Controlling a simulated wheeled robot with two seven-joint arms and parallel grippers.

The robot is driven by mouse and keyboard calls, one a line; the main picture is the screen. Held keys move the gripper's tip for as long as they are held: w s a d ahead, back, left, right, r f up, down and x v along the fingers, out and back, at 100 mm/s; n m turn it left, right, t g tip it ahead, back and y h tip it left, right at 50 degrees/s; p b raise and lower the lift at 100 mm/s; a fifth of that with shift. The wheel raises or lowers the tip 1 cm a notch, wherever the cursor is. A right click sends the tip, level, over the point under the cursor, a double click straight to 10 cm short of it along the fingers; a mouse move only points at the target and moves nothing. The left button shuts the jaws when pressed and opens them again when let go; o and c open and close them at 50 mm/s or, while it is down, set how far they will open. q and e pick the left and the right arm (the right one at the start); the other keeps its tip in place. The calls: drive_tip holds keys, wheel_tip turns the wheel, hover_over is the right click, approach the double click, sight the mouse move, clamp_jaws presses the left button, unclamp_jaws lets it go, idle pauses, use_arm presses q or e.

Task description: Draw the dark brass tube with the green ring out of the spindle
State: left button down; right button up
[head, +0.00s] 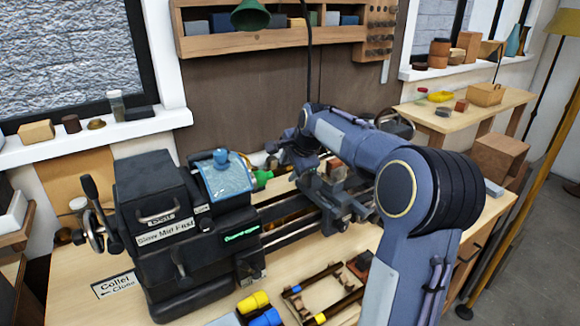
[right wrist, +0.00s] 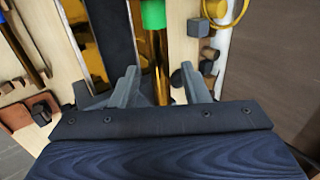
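The lathe (head: 165,225) stands on the bench at left, with a blue cloth-like sheet on top. The green ring (head: 262,177) shows at the right side of its headstock. In the right wrist view the green ring (right wrist: 153,14) sits on the brass tube (right wrist: 160,60), which runs down between my fingers. My right gripper (right wrist: 160,85) is open, with one finger on each side of the tube and visible gaps. In the head view my right gripper (head: 278,158) is small and partly hidden by its arm. The tube's end inside the spindle is hidden. My left gripper is not in view.
The lathe carriage (head: 335,190) stands right of the headstock, close under my right arm. A wooden rack (head: 325,292) and yellow and blue pieces (head: 254,302) lie at the bench front. A "Collet Close" sign (head: 115,286) lies front left. A wall shelf (head: 275,38) hangs behind.

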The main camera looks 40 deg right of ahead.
clamp_jaws()
drive_tip(key=shift+d, duration=0.1)
drive_tip(key=shift+d, duration=0.1)
drive_tip(key=shift+s+d+p, duration=0.15)
drive_tip(key=shift+d+p, duration=0.35)
drive_tip(key=shift+d, duration=1.05)
drive_tip(key=shift+r+p, duration=2.9)
drive_tip(key=shift+r, duration=0.9)
